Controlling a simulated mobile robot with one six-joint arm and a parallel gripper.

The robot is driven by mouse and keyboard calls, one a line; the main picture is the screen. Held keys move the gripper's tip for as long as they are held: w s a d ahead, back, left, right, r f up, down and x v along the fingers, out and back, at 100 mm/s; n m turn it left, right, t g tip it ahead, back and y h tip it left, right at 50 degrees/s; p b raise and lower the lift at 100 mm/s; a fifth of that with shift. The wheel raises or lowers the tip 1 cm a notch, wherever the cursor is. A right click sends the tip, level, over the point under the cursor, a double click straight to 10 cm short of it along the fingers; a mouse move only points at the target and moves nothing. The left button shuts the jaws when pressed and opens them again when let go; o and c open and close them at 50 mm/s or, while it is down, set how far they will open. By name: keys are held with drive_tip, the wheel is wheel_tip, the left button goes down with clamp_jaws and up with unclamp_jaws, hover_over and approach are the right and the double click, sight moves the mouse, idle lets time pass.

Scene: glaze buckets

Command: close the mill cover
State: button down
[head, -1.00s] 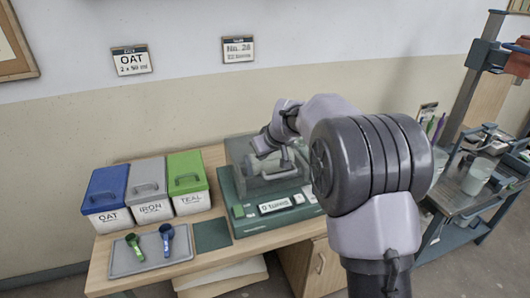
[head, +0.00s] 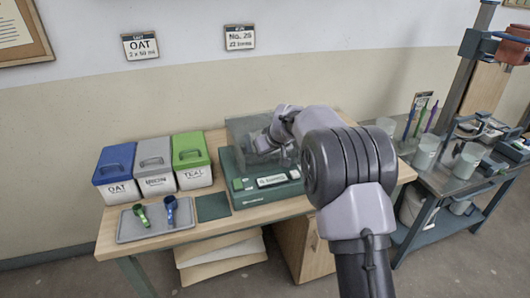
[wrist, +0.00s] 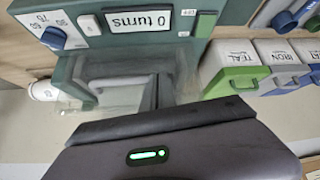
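The mill (head: 240,196) is a green unit on the wooden table, with a white display on its front.
Blue (head: 115,172), grey (head: 154,165) and green (head: 191,160) lidded bins stand left of the mill. A grey tray (head: 160,229) before them holds a green scoop (head: 142,216) and a blue scoop (head: 170,210). A cart (head: 455,187) with cups stands at right.

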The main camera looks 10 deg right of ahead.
drive_tip(key=shift+s+f, duration=0.3)
drive_tip(key=shift+f, duration=0.6)
wheel_tip(320, 180, up, 6)
drive_tip(key=w+p, duration=0.1)
drive_tip(key=p, duration=0.2)
drive_tip(key=s+d+f+b, duration=0.1)
drive_tip(key=s+d+f, duration=0.1)
drive_tip(key=s, duration=0.7)
drive_tip(key=s+a+r+m, duration=0.1)
drive_tip(key=s+r+m, duration=0.1)
drive_tip(key=s+r, duration=0.45)
drive_tip(key=s+a+r+m, duration=0.1)
drive_tip(key=s+r, duration=0.3)
drive_tip(key=s, duration=0.5)
drive_tip(key=s+d+f+m+g, duration=0.1)
drive_tip(key=s+m, duration=0.5)
drive_tip(key=s, duration=1.7)
drive_tip(key=shift+f, duration=0.3)
drive_tip(key=shift+s, duration=0.1)
